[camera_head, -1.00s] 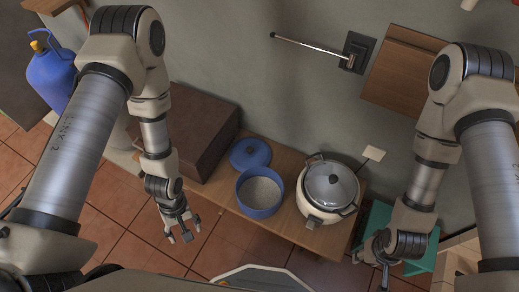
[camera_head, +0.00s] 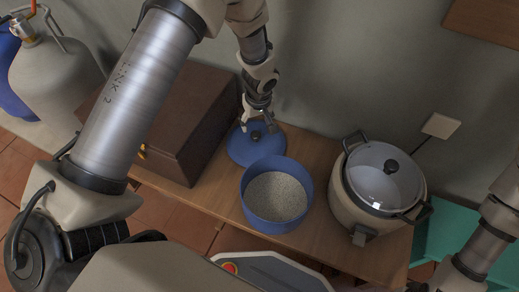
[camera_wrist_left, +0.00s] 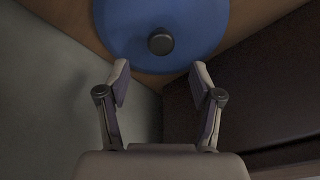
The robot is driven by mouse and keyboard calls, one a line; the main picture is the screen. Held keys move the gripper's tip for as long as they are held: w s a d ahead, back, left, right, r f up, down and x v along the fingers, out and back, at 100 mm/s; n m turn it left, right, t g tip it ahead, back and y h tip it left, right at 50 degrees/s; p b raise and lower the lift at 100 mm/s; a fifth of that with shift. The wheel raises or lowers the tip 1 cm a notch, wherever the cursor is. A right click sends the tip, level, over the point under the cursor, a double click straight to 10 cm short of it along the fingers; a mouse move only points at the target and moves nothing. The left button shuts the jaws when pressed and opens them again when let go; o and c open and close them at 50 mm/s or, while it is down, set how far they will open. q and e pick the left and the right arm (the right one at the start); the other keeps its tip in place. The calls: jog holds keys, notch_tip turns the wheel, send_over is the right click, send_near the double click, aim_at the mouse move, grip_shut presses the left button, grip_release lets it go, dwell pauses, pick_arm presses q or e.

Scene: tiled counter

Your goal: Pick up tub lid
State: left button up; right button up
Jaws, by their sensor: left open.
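The blue tub lid (camera_head: 262,149) lies flat on the wooden counter, with a dark round knob (camera_head: 256,136) at its middle. It also shows in the left wrist view (camera_wrist_left: 200,38), its knob (camera_wrist_left: 160,42) beyond the fingertips. My left gripper (camera_head: 258,122) is open and empty, above the lid near the knob; its fingers (camera_wrist_left: 159,80) point toward the knob, not around it. The blue tub (camera_head: 248,207), holding pale grains, stands uncovered just in front of the lid. My right arm shows at the lower right, but its gripper is out of view.
A brown box (camera_head: 190,125) stands left of the lid, close to my left gripper. A rice cooker (camera_head: 345,200) with a glass lid stands right of the tub. The wall rises right behind the counter (camera_head: 310,150). Gas cylinders (camera_head: 55,75) are at the far left.

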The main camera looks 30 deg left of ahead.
aim_at(256, 134)
pick_arm(q)
jog(key=f+b, duration=0.1)
jog(key=f, duration=0.1)
jog(key=f+b, duration=0.1)
jog(key=f, duration=0.1)
jog(key=f+b, duration=0.1)
jog(key=f, duration=0.2)
jog(key=shift+w+a, duration=0.15)
jog(key=shift+a, duration=0.1)
jog(key=shift+r, duration=0.15)
jog(key=shift+c, duration=0.2)
grip_shut()
